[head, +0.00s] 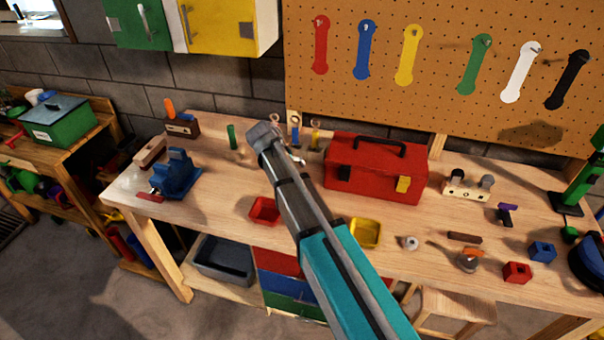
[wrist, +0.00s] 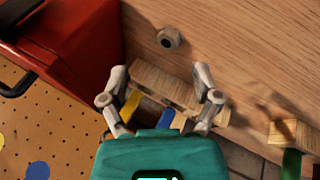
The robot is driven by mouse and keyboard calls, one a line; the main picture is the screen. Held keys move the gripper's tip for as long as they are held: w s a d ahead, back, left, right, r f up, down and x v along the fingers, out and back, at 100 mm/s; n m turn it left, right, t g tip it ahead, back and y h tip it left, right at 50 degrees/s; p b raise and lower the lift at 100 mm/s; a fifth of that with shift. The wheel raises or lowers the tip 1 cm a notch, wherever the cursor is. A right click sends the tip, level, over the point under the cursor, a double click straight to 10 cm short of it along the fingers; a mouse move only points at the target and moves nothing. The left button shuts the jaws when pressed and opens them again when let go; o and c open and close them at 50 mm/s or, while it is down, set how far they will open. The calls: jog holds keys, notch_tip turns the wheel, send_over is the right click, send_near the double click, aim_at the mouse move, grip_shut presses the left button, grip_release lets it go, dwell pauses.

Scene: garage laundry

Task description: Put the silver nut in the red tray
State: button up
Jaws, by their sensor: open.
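My gripper (wrist: 160,74) is open and empty. In the head view my gripper (head: 286,142) is over the back of the bench, left of the toolbox. The red tray (head: 265,211) stands near the bench's front edge, left of my arm, and looks empty.
The red toolbox (head: 375,168) stands close to my gripper. The wooden rack (wrist: 150,82) holds yellow and blue handles. A yellow tray (head: 365,233) and a whitish ring (head: 409,243) are at the front. A blue vise (head: 177,175) stands left. Bench space left of the red tray is clear.

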jog(key=w+d+r+m+g+y+p, duration=0.1)
jog(key=r+m+y+p, duration=0.1)
jog(key=m, duration=0.8)
jog(key=w+d+r+m+g+y+p, duration=0.1)
jog(key=r+m+p, duration=0.4)
jog(key=m, duration=0.6)
jog(key=shift+w+d+m+g+y+p, duration=0.3)
jog(key=shift+w+d+g+y+p, duration=0.15)
jog(key=shift+w+y+p, duration=0.6)
jog(key=shift+s+f, duration=0.2)
jog(key=shift+s, duration=0.05)
notch_tip(320, 180, down, 8)
jog(key=b, duration=0.9)
jog(key=shift+f, duration=0.2)
jog(key=shift+w+d+f+b, duration=0.1)
jog(key=shift+d+f+b, duration=0.05)
jog(key=shift+f+b, duration=2.45)
jog(key=shift+c, duration=0.2)
